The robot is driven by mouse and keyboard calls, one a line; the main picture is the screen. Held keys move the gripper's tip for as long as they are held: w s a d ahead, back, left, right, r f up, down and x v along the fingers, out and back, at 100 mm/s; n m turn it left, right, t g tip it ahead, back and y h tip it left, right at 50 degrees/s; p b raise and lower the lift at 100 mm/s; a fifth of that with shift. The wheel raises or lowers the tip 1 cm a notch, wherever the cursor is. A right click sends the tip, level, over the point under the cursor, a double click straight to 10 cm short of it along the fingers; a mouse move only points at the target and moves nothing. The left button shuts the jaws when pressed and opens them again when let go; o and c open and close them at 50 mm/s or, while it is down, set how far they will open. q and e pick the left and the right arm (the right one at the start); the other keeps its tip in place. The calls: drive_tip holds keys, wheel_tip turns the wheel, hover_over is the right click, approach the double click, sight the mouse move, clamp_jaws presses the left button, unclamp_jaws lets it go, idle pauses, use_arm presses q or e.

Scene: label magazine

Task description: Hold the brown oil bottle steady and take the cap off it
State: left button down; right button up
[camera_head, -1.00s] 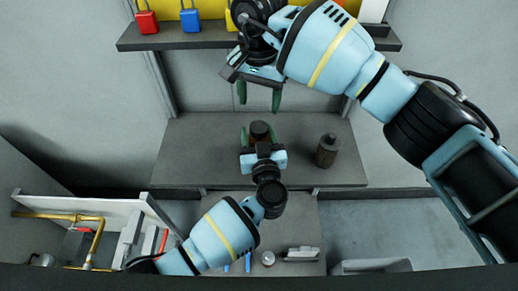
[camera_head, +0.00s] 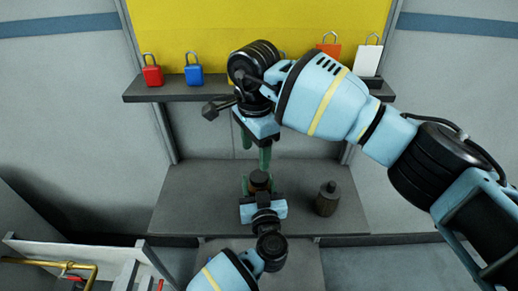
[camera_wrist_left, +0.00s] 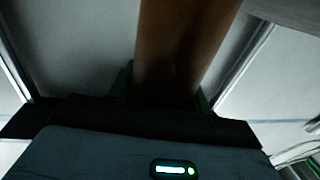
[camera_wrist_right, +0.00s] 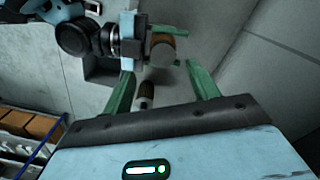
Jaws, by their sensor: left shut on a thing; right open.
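The brown oil bottle (camera_head: 258,187) with its dark cap (camera_head: 259,176) stands upright at the middle of the grey bench in the head view. My left gripper (camera_head: 259,186) is shut around its body. In the left wrist view the brown bottle (camera_wrist_left: 185,40) rises between the fingers. My right gripper (camera_head: 256,151) is open and empty above the cap, fingers pointing down. In the right wrist view the cap (camera_wrist_right: 162,52) lies beyond the open fingers (camera_wrist_right: 163,88), apart from them.
A second dark bottle (camera_head: 327,200) stands on the bench (camera_head: 190,205) to the right. A shelf (camera_head: 200,92) behind carries a red padlock (camera_head: 152,76), a blue padlock (camera_head: 194,76) and others. The bench's left part is clear.

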sight(259, 176)
drive_tip(key=m, duration=3.3)
drive_tip(key=shift+w+d+f, duration=0.25)
drive_tip(key=shift+w+d, duration=0.05)
drive_tip(key=shift+d, duration=0.1)
drive_tip(key=shift+f, duration=0.1)
drive_tip(key=shift+f, duration=3.9)
